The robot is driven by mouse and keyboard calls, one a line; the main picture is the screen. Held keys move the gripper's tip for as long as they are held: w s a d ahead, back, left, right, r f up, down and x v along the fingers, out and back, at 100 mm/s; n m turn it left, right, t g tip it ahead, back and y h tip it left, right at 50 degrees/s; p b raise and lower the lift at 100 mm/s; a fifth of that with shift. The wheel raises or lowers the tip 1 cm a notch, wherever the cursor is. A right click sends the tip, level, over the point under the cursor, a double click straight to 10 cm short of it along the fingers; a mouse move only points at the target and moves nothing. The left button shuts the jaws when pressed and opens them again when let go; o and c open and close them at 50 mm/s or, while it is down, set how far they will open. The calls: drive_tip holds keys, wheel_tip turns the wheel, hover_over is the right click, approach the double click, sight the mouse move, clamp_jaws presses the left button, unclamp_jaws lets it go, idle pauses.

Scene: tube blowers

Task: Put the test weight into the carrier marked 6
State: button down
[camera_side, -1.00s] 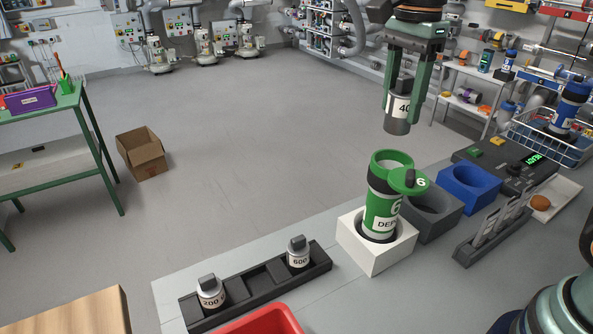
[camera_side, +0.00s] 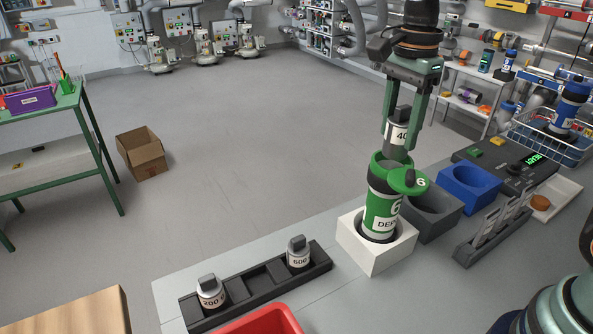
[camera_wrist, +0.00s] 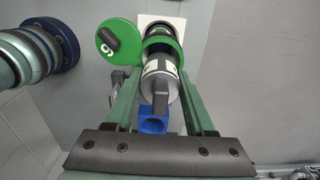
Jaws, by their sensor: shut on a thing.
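The test weight (camera_side: 398,133), a grey cylinder with a white label reading 40 and a dark knob, is held in my gripper (camera_side: 405,125). My gripper is shut on its knob. The weight hangs upright right at the mouth of the green carrier (camera_side: 382,205) marked 6; its lower end is hidden by the rim or inside it. The carrier stands upright in a white block (camera_side: 372,252), its round green lid (camera_side: 409,181) swung open to the side. In the wrist view the weight (camera_wrist: 160,80) overlaps the carrier's open green ring (camera_wrist: 168,48), and the lid (camera_wrist: 118,40) is at left.
Weights marked 200 (camera_side: 210,291) and 600 (camera_side: 298,251) stand in a dark rack (camera_side: 255,288). A grey holder (camera_side: 436,215) and a blue holder (camera_side: 470,188) stand right of the carrier. A red bin (camera_side: 262,322) is at the front.

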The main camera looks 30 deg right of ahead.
drive_tip(key=shift+f, duration=0.1)
idle(0.3)
drive_tip(key=shift+f, duration=1.35)
drive_tip(key=shift+c, duration=0.9)
unclamp_jaws()
wheel_tip(320, 180, up, 12)
drive_tip(key=shift+r, duration=0.1)
